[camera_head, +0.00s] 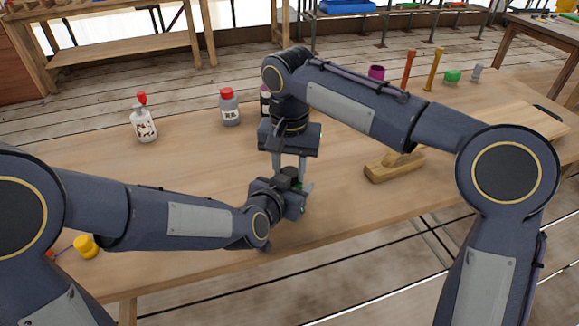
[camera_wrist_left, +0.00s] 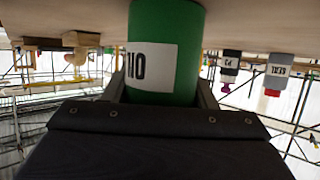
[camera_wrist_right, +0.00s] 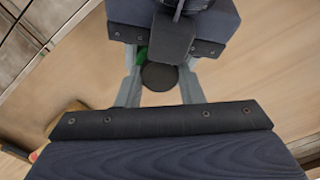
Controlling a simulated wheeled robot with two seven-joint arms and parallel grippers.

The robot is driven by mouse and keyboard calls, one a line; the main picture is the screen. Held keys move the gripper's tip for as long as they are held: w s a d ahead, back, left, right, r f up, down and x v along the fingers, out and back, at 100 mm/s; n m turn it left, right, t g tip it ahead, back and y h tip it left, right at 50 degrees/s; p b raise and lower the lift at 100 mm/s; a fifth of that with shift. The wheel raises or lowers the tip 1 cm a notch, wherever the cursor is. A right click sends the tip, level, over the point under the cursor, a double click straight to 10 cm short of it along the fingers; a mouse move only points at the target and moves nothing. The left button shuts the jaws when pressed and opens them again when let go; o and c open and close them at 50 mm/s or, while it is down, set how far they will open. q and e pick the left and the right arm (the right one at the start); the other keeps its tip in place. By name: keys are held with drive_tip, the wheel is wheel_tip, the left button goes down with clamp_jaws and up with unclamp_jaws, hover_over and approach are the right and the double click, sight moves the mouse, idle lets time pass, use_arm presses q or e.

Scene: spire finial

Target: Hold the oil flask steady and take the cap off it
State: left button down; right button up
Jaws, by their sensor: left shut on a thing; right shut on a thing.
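The oil flask is a green cylinder with a white label; it shows large in the left wrist view (camera_wrist_left: 185,40), upside down in that picture. My left gripper (camera_wrist_left: 163,92) is shut around its sides. In the head view the flask is mostly hidden behind my left gripper. The cap is a dark round disc in the right wrist view (camera_wrist_right: 159,77), seen from above, and it also shows in the head view (camera_head: 290,172). My right gripper (camera_wrist_right: 160,88) points down from above and is shut on the cap. Whether the cap still touches the flask's neck is hidden.
A white bottle (camera_head: 144,125), a grey bottle (camera_head: 230,110) and a partly hidden dark bottle stand behind my arms. A wooden plane (camera_head: 393,168) lies to the right. A yellow object (camera_head: 85,246) is near the left front. A purple cup (camera_head: 376,72) and upright tools stand at the back right.

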drive_tip(key=o, duration=1.1)
wheel_tip(320, 180, up, 4)
drive_tip(key=shift+r, duration=0.35)
drive_tip(key=shift+c, duration=0.6)
wheel_tip(320, 180, up, 3)
drive_tip(key=m, duration=0.3)
wheel_tip(320, 180, down, 8)
drive_tip(key=shift+r, duration=0.1)
